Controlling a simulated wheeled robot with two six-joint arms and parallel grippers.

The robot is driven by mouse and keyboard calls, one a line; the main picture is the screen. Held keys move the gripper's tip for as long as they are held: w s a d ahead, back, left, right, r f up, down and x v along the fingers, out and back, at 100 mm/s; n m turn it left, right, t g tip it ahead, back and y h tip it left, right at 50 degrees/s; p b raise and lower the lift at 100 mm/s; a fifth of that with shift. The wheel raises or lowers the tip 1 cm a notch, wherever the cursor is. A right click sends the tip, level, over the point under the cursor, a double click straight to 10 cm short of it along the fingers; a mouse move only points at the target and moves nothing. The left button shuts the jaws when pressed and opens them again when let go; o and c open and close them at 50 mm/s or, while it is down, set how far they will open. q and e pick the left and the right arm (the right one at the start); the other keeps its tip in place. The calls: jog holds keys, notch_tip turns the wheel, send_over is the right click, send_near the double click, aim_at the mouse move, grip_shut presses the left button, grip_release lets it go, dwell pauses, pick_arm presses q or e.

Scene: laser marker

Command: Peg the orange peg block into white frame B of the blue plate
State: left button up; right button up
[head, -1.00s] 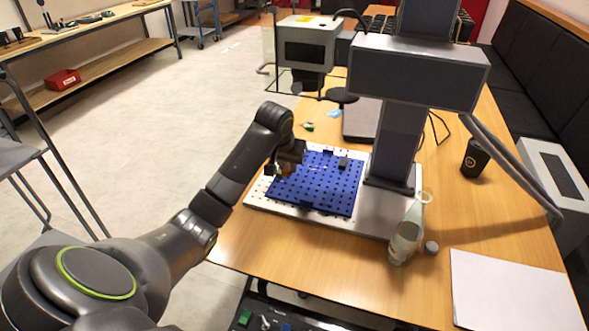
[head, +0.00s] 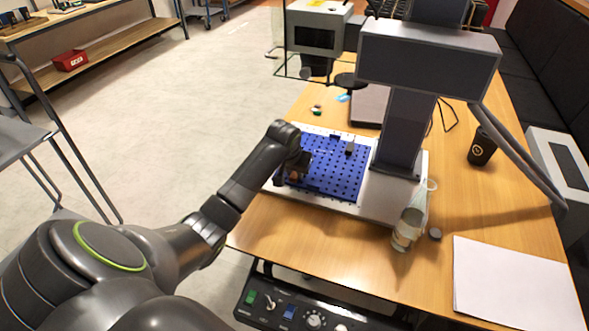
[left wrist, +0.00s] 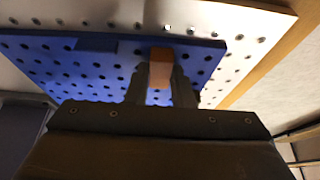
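The blue plate (head: 335,180), full of holes, lies on the white perforated bed of the laser marker, and also shows in the left wrist view (left wrist: 60,70). My left gripper (head: 293,172) is over the plate's left edge. In the left wrist view its fingers (left wrist: 162,82) are closed around the orange peg block (left wrist: 160,68), whose orange also shows below the gripper in the head view (head: 294,176). The block is over the plate; whether it touches it I cannot tell. White frame B cannot be made out. My right gripper is out of view.
A small grey block (head: 350,147) sits on the plate's far part. The laser marker's column (head: 404,130) rises right of the plate. A clear bottle (head: 409,225), a black cup (head: 482,147) and a white sheet (head: 515,285) are on the table. A control panel (head: 300,312) is below the front edge.

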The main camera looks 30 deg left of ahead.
aim_at(293, 177)
pick_arm(q)
jog(key=o, duration=0.4)
jog(key=shift+f+b, duration=0.1)
jog(key=shift+b, duration=0.4)
jog(key=v, duration=0.5)
jog(key=shift+w+a+r, duration=0.1)
jog(key=shift+w+r, duration=0.15)
jog(key=shift+w, duration=0.15)
jog(key=p+v, duration=0.1)
jog(key=v, duration=1.1)
jog(key=shift+r, duration=0.25)
jog(key=shift+s+f, duration=0.1)
jog(key=shift+s, duration=0.05)
